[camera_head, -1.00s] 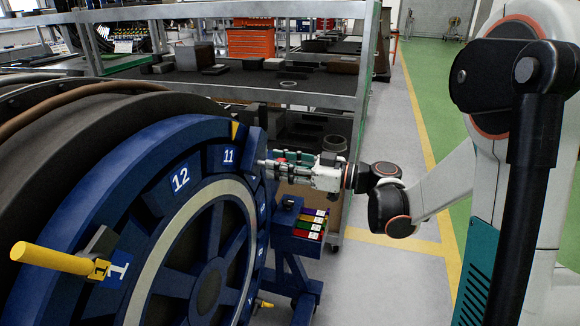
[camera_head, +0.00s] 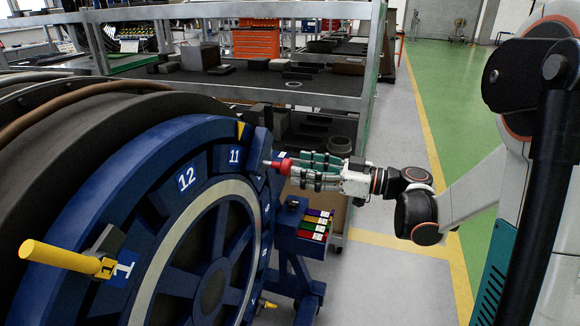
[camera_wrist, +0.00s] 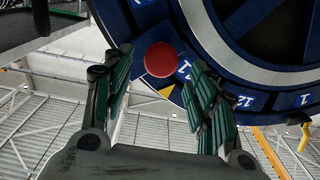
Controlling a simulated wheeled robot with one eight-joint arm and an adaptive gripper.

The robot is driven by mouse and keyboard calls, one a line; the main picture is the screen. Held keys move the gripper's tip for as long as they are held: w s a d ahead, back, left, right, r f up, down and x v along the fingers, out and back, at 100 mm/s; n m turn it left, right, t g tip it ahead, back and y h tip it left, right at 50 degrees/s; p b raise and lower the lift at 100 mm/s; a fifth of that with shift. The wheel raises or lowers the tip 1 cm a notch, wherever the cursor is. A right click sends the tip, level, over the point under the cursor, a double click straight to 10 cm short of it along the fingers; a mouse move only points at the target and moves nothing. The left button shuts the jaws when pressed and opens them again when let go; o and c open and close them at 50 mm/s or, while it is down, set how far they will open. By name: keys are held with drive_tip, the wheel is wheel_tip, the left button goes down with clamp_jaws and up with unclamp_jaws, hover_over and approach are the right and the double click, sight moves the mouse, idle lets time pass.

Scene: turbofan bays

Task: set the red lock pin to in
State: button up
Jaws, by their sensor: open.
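The red lock pin (camera_head: 281,165) has a round red head and a thin pale shaft pointing at the rim of the blue numbered wheel (camera_head: 160,150), beside the 11 mark. My gripper (camera_head: 297,164) is just right of the pin head, pointing left at it. In the wrist view the red head (camera_wrist: 160,59) sits ahead, between and beyond the fingertips of my gripper (camera_wrist: 160,75). The fingers are spread apart, and a gap shows on both sides of the head. A yellow pointer (camera_head: 241,130) is on the rim near 11. How deep the shaft sits is hard to tell.
A yellow handle (camera_head: 60,259) sticks out of the wheel at the lower left. A blue stand (camera_head: 290,245) with coloured blocks (camera_head: 316,224) is below my gripper. A grey shelf (camera_head: 250,75) stands behind. Green floor (camera_head: 450,110) is clear at right.

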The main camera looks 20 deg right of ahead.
drive_tip(key=v, duration=0.6)
drive_tip(key=shift+d, duration=0.25)
drive_tip(key=shift+s+a, duration=0.1)
